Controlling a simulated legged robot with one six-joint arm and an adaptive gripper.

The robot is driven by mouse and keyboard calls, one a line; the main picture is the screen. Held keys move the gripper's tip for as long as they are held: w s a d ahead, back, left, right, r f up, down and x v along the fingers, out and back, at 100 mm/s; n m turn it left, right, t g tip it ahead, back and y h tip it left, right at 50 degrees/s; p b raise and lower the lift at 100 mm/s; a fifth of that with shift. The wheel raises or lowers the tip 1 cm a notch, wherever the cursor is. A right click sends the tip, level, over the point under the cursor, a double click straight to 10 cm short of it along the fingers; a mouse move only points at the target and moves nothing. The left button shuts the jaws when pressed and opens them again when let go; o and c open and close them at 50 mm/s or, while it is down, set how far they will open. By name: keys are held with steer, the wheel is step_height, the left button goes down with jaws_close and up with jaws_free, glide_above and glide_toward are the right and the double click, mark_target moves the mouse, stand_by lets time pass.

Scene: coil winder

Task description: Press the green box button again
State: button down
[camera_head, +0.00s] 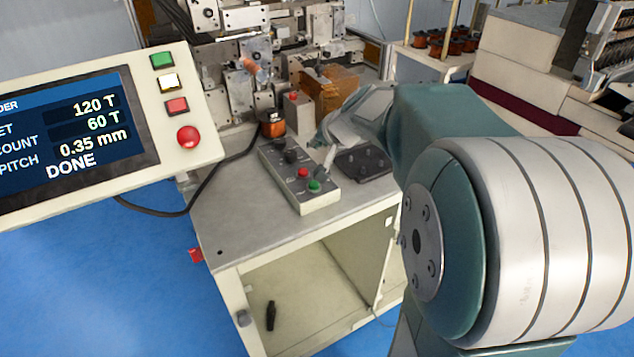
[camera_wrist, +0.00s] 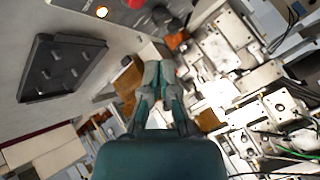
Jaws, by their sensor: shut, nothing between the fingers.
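The grey control box (camera_head: 318,201) lies on the metal bench top, with a green button (camera_head: 314,185) at its near end. A red button (camera_head: 302,172) and dark knobs sit behind it.
A display panel (camera_head: 90,135) at left reads 120 T, count 60 T, 0.35 mm, DONE. A black tray (camera_head: 365,163) lies right of the box. The winding machine (camera_head: 255,75) and an orange spool (camera_head: 272,125) stand behind. The bench front (camera_head: 250,226) is clear.

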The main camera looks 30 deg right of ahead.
mark_target(314, 185)
steer(key=a+f, duration=0.2)
steer(key=f, duration=0.1)
steer(key=shift+a+f, duration=0.1)
steer(key=shift+f, duration=0.05)
steer(key=f, duration=0.1)
steer(key=d+f, duration=0.1)
steer(key=f, duration=0.1)
steer(key=d+f, duration=0.1)
steer(key=shift+f, duration=0.2)
steer(key=shift+a+f, duration=0.1)
steer(key=shift+a, duration=0.6)
steer(key=shift+d, duration=0.55)
steer(key=shift+a, duration=0.35)
steer(key=shift+d+f, duration=0.1)
steer(key=shift+d, duration=0.1)
steer(key=shift+a+f, duration=0.1)
steer(key=shift+f, duration=0.2)
